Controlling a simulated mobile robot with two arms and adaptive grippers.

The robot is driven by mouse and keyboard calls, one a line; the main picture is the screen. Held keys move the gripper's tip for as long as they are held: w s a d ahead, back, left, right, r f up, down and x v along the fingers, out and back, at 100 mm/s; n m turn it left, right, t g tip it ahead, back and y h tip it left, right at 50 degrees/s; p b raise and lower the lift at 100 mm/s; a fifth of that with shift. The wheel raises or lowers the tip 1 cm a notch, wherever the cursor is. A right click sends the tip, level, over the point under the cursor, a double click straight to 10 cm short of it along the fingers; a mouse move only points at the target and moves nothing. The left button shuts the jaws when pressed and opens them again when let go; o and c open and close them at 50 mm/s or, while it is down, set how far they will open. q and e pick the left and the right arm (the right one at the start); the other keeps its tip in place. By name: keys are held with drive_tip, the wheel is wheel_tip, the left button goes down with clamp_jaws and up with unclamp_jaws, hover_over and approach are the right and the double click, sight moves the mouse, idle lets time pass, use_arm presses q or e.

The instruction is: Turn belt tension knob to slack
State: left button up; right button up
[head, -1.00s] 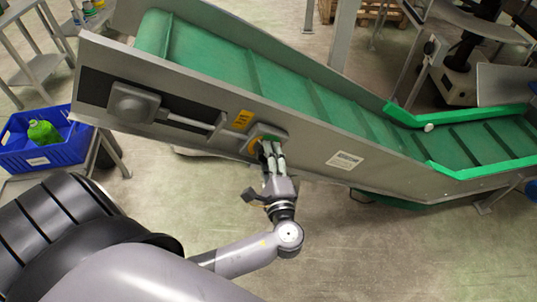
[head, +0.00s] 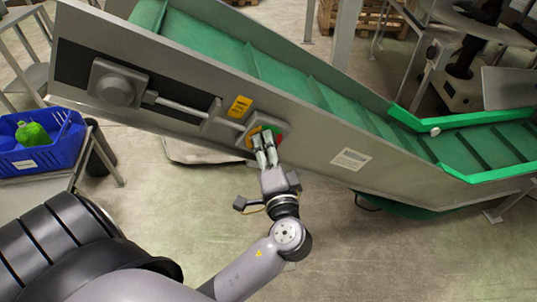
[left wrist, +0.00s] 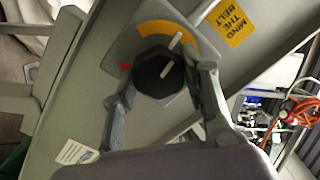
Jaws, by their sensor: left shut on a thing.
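The belt tension knob (left wrist: 152,82) is black and faceted, with a white line on its face. It sits on a grey dial plate (left wrist: 118,48) with a yellow arc and a red patch at the left in the left wrist view. In the head view my left gripper (head: 263,142) covers most of the knob; yellow, green and red show around the fingertips. My right gripper is not in view.
The conveyor's grey side panel (head: 310,150) carries the dial, a tension rod (head: 185,108) and a yellow label (head: 240,106). The green belt (head: 300,85) runs above. A blue crate (head: 40,160) stands at the left. The floor below the panel is mostly clear.

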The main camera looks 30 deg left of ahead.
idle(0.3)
use_arm(q)
drive_tip(key=o, duration=1.2)
drive_tip(key=shift+c, duration=0.2)
drive_tip(key=v, duration=1.2)
